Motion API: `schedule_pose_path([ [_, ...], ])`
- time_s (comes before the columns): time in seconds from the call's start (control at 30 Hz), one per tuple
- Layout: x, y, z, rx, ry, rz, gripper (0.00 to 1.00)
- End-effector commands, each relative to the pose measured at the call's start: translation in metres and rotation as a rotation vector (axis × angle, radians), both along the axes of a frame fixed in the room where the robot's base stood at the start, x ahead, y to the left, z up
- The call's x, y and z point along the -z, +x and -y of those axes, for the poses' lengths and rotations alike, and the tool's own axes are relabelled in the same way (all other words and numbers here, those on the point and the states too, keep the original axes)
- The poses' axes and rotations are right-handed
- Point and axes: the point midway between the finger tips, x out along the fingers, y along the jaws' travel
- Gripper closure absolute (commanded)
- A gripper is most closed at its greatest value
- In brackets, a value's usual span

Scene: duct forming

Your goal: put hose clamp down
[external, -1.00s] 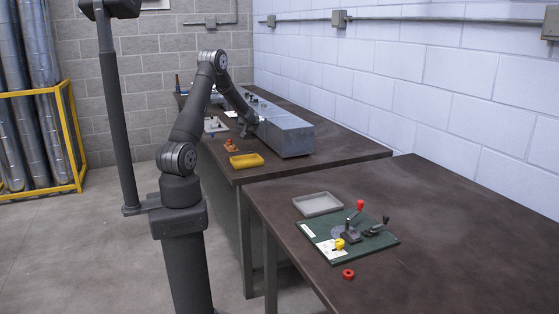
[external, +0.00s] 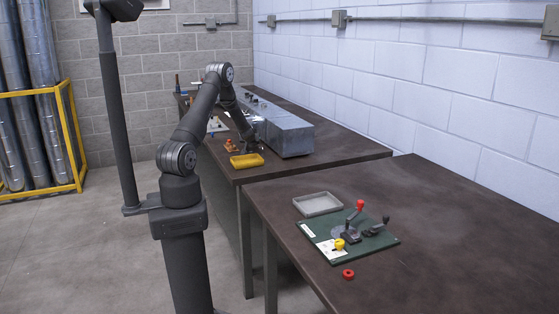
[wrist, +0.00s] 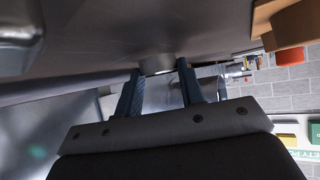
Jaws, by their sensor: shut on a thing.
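My gripper (external: 252,147) is low over the far bench, beside the near-left side of the long grey metal duct (external: 290,138) and just behind the yellow tray (external: 246,161). In the wrist view, my gripper's two blue-grey fingers (wrist: 160,80) stand a little apart, shut on a small bright metal piece (wrist: 158,66) that seems to be the hose clamp. Only part of it shows between the fingertips. In the external view the clamp is too small to make out, and I cannot tell whether it touches the bench.
An orange block (external: 230,146) stands left of my gripper, close to the yellow tray. The near bench holds a grey tray (external: 318,204), a green board (external: 378,238) with levers, and a red ring (external: 348,273). The bench right of the duct is clear.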

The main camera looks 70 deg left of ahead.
Motion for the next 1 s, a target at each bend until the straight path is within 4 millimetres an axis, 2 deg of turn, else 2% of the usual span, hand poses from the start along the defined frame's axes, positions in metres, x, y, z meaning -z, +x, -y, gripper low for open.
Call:
schedule_pose_path([
  [0.37,0.004,0.0,0.0,0.001,0.001,0.0,0.86],
  [0.4,0.004,0.0,0.0,0.001,0.002,0.0,0.61],
  [0.5,0.004,0.0,0.0,0.001,0.001,0.0,0.42],
  [0.87,0.0,0.0,0.0,-0.001,0.001,0.002,0.42],
  [1.0,-0.009,-0.005,0.011,0.001,0.002,0.0,0.42],
])
